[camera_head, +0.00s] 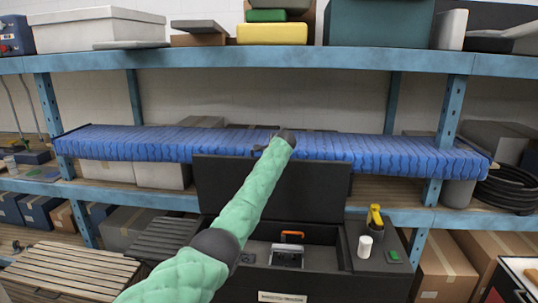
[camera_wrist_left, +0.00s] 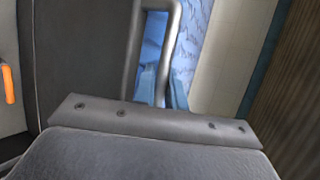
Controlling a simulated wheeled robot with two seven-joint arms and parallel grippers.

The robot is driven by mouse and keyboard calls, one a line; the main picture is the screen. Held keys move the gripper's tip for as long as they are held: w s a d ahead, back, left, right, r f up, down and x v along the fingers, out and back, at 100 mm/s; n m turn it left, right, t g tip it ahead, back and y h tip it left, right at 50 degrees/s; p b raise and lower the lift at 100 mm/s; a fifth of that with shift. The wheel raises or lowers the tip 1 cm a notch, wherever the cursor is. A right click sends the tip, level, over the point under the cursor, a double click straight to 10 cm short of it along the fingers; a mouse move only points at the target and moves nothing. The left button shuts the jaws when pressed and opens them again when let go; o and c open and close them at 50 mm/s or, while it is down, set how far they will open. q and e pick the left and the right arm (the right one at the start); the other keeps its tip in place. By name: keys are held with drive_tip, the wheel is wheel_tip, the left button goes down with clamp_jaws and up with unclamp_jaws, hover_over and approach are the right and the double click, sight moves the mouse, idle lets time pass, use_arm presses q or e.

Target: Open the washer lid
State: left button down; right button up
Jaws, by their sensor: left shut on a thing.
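The washer (camera_head: 330,275) is a black box on the lower shelf, with a pale label on its front. Its black lid (camera_head: 315,190) stands raised, roughly upright, at the back of the open top. My left gripper (camera_head: 284,137), on a green padded arm, is at the lid's top edge and shut on it. The contact itself is hard to make out. In the left wrist view, the grey gripper fingers (camera_wrist_left: 158,12) stand beside the dark lid panel (camera_wrist_left: 80,55). My right gripper is not in view.
A silver object with an orange handle (camera_head: 287,254) sits inside the washer opening. A yellow-topped tool (camera_head: 375,216) and a white cylinder (camera_head: 365,246) stand on its right side. A blue padded beam (camera_head: 390,152) crosses just behind the lid. A slatted panel (camera_head: 65,270) lies left.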

use_arm(q)
drive_tip(key=shift+w+r+g, duration=0.1)
drive_tip(key=shift+w+g, duration=0.2)
drive_tip(key=shift+w, duration=0.45)
drive_tip(key=c, duration=1.5)
unclamp_jaws()
drive_tip(key=shift+o, duration=0.2)
drive_tip(key=shift+d, duration=0.1)
